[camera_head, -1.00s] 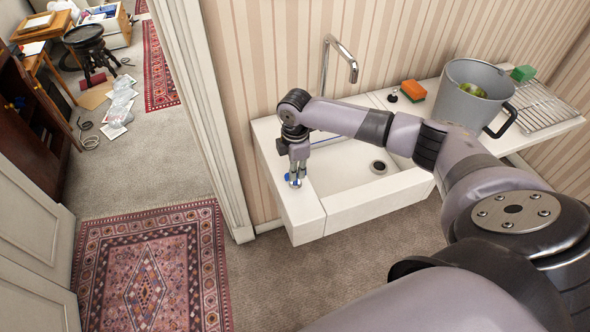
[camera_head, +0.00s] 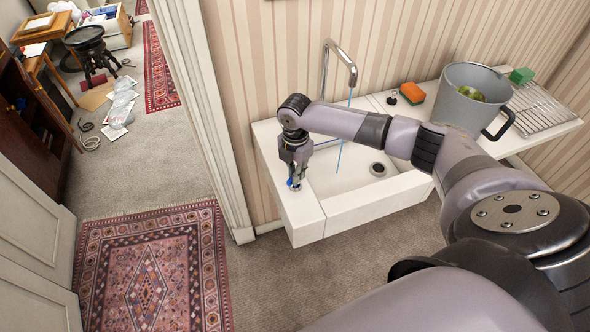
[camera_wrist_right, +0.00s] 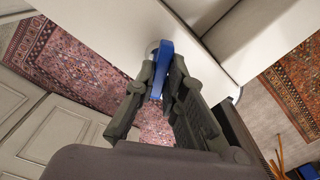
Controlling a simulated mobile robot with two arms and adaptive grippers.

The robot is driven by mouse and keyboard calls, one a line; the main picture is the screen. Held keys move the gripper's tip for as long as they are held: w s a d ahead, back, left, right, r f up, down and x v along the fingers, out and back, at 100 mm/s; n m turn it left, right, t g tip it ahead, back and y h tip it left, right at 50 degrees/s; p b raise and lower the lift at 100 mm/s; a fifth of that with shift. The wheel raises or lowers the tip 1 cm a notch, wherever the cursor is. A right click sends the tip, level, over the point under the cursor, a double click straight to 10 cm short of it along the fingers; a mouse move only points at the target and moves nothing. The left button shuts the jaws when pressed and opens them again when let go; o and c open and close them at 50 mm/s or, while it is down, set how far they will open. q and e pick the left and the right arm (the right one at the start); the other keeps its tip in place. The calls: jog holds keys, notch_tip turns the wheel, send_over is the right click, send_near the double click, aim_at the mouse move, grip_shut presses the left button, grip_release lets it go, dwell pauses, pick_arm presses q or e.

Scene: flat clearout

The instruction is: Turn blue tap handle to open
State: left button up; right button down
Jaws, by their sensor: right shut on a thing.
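The blue tap handle (camera_wrist_right: 162,68) sits on a round pale base on the left ledge of the white sink (camera_head: 345,178). In the head view only a small blue part of the handle (camera_head: 292,183) shows under my right gripper (camera_head: 295,180). In the right wrist view my right gripper (camera_wrist_right: 162,88) has its two fingers on either side of the handle and is shut on it. The curved metal spout (camera_head: 347,58) stands at the back of the sink, and a thin blue stream of water (camera_head: 345,130) falls from it into the basin. My left gripper is not in view.
A door frame (camera_head: 205,120) is close on the left.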

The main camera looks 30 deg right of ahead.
jog(key=n, duration=0.3)
jog(key=shift+n, duration=0.3)
jog(key=n, duration=0.2)
jog(key=shift+n, duration=1.2)
jog(key=n, duration=0.4)
jog(key=c, duration=1.5)
grip_release()
